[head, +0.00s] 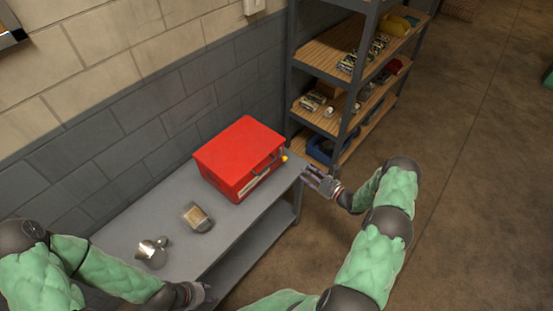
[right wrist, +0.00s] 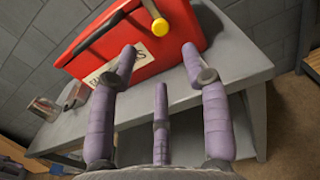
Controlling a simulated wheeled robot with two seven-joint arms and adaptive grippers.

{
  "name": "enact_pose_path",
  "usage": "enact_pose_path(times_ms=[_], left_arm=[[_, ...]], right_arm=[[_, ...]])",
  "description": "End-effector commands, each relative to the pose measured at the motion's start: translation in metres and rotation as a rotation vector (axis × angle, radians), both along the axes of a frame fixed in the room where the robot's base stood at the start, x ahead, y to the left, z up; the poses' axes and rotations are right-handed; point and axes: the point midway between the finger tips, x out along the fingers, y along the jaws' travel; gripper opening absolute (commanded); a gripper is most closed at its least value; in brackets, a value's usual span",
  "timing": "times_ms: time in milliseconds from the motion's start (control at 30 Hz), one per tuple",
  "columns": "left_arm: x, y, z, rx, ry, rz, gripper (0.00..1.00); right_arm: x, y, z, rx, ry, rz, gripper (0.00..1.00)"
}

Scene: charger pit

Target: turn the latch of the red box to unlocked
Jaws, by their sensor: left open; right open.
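The red box (head: 236,155) sits closed on the grey table, with a dark handle on its front. A yellow-tipped latch (head: 284,158) shows at its right end. In the right wrist view the latch (right wrist: 160,25) is near the top, with its yellow round end towards me; its lock state cannot be told. My right gripper (head: 318,181) is open and empty just right of the box, beyond the table's edge. Its purple fingers (right wrist: 160,62) spread below the latch, with no clear contact. My left gripper (head: 196,293) is open at the table's near edge, partly cropped, away from the box.
A metal object (head: 152,251) and a small tan-topped block (head: 198,217) rest on the grey table (head: 225,235) left of the box. A stocked shelf rack (head: 345,85) stands behind at right. A brick wall backs the table. Open floor (head: 470,200) lies right.

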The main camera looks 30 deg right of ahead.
Motion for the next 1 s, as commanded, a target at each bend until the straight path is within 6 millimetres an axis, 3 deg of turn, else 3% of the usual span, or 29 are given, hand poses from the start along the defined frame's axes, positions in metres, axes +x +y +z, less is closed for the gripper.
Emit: enact_pose_path(times_ms=[167, 600, 1000], left_arm=[[0.0, 0.0, -0.003, 0.0, 0.0, 0.004, 0.41], [0.0, 0.0, -0.014, 0.0, 0.0, 0.001, 0.41], [0.0, 0.0, -0.015, 0.0, 0.0, 0.0, 0.41]], right_arm=[[0.017, 0.008, 0.0, 0.0, -0.003, 0.002, 0.48], [0.083, 0.036, -0.001, -0.001, -0.001, 0.002, 0.48], [0.099, 0.042, 0.0, 0.0, 0.0, 0.001, 0.48]])
